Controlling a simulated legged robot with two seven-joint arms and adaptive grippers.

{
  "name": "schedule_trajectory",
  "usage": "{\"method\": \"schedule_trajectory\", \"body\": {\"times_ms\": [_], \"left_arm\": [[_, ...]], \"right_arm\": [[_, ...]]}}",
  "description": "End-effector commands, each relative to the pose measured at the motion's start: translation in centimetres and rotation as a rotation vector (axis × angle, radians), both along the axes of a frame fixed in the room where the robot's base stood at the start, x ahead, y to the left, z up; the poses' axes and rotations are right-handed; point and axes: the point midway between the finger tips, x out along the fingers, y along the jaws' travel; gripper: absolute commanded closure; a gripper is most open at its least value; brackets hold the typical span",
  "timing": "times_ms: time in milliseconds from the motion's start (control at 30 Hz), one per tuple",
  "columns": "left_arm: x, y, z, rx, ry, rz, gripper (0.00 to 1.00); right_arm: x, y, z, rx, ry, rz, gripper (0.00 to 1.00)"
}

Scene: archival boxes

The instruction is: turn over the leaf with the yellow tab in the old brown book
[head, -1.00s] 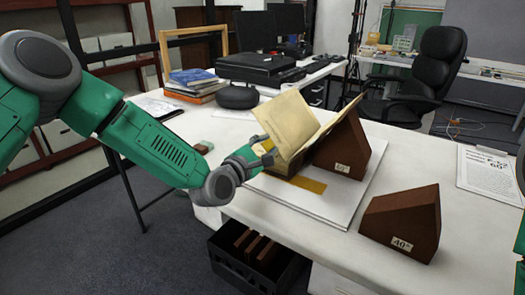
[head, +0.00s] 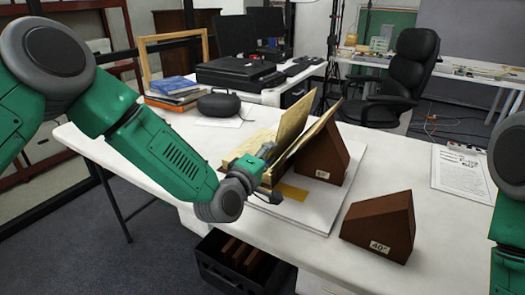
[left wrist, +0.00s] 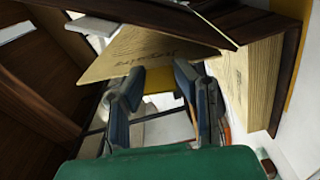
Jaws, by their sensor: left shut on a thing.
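The old brown book lies open, its right cover (head: 305,132) leaning on a brown wedge (head: 323,155). Its left page side (head: 238,152) shows low behind my gripper. One cream leaf (head: 293,124) stands up steeply between the two sides. My left gripper (head: 267,153) is shut on this leaf at its near edge. In the left wrist view the leaf (left wrist: 140,52), with faint handwriting, reaches the fingertips (left wrist: 157,75). A yellow patch (left wrist: 163,99) shows between the fingers; I cannot tell whether it is the tab. My right gripper is out of view.
A white board (head: 308,212) with an ochre strip (head: 290,192) lies under the book. A second wedge marked 40° (head: 380,226) stands to the right, near a printed sheet (head: 462,168). A dark crate (head: 240,262) stands below the table. Stacked books (head: 174,88) are behind.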

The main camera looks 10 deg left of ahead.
Motion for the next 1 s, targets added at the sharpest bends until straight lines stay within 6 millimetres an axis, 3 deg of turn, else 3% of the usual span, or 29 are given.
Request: {"method": "schedule_trajectory", "body": {"times_ms": [400,967,1000], "left_arm": [[-0.6,-1.4,-0.6,0.184,-0.053,-0.003,1.0],[-0.7,-1.6,-0.8,0.21,-0.058,-0.004,1.0],[-0.7,-1.6,-0.8,0.21,-0.058,-0.004,0.65]], "right_arm": [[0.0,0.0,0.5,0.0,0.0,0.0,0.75],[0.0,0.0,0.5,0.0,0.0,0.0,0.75],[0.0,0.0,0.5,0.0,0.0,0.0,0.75]]}}
